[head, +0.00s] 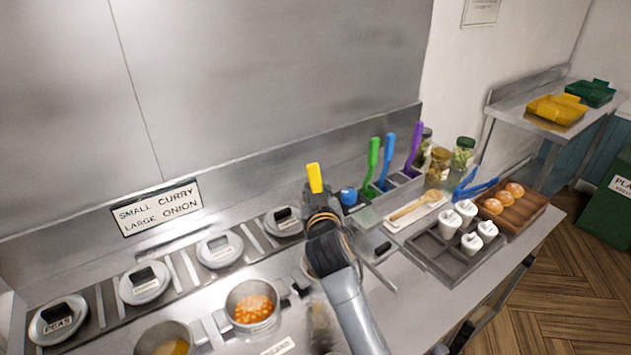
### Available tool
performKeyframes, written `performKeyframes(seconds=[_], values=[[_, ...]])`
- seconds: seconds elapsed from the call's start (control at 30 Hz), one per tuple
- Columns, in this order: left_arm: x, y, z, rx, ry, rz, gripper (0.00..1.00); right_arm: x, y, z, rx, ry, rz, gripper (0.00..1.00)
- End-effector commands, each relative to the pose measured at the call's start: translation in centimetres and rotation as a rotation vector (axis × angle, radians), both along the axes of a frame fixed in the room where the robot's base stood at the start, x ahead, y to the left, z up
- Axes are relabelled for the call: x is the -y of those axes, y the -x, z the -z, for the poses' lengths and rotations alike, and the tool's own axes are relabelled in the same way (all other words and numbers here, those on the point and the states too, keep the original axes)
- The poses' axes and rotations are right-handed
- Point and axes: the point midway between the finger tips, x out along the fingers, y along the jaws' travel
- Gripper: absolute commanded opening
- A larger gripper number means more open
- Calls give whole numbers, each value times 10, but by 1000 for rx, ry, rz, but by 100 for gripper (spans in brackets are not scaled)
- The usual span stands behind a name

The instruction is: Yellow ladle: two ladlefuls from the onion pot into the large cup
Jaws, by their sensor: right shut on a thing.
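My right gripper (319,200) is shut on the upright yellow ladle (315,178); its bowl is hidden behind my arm. An open pot (236,293) holds a chunky orange-red food. A second open pot (150,338), cut by the bottom edge, holds something yellow-brown. The pot labels are too small or cut off to read, so I cannot tell which is the onion pot. Several white cups stand in a dark grey tray (432,258); the back-left cups (449,223) look larger than the front-right cups (487,231). My left gripper is not in view.
A sign (157,208) reads "SMALL CURRY LARGE ONION". Lidded pots (220,250) line the back. Green (373,160), blue (388,155) and purple (415,145) handles stand right of my gripper. A wooden spoon (415,206), blue tongs (472,185) and a bun board (520,213) lie near the cups.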

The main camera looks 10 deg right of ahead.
Motion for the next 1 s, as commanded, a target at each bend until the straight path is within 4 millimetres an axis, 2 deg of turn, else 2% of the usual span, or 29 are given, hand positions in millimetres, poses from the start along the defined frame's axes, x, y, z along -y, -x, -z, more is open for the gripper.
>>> performKeyframes(seconds=[0.07, 0.3, 0.37, 0.47, 0.6, 0.7, 0.83, 1.0], values=[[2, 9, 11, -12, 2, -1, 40, 0, 0, 10, 1, 0, -1, 0], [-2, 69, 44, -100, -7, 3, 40, 0, 1, 43, 0, -1, -1, 0], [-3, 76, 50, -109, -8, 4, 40, 0, 1, 51, 0, -2, -1, 0], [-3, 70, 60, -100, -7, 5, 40, -1, 1, 65, 1, -2, -2, 0], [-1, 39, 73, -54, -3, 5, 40, 0, 1, 85, 1, -1, -1, 0], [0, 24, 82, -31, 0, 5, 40, 0, 2, 99, 1, -1, -1, 0], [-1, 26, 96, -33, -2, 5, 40, 0, 2, 117, 1, -2, 0, 0], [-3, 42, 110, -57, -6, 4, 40, -1, 2, 135, 1, -2, -1, 0]])
